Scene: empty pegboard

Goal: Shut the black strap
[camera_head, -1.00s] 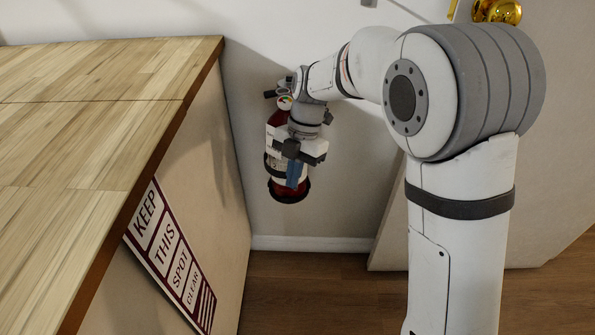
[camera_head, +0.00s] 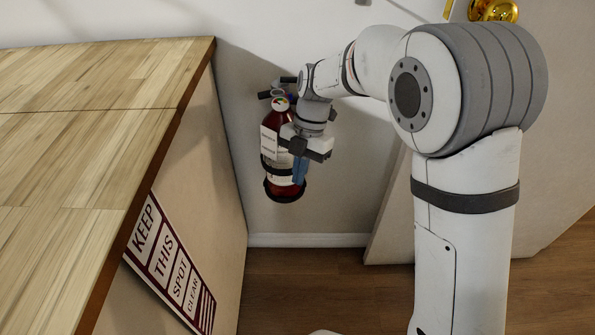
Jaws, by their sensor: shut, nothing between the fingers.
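A red fire extinguisher (camera_head: 270,135) with white labels hangs upright on the wall, in a black bracket (camera_head: 284,197). The black strap (camera_head: 266,163) runs around its lower body. Its right part is hidden behind my gripper, so I cannot tell how its end sits. My gripper (camera_head: 299,178) points down in front of the right side of the extinguisher, its blue fingers together and empty, close to the strap. I cannot tell if they touch it.
A wooden counter (camera_head: 90,130) fills the left side, with a "KEEP THIS SPOT CLEAR" sign (camera_head: 172,262) on its side. A door with a gold knob (camera_head: 493,10) is at the right. The wood floor (camera_head: 300,290) below is clear.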

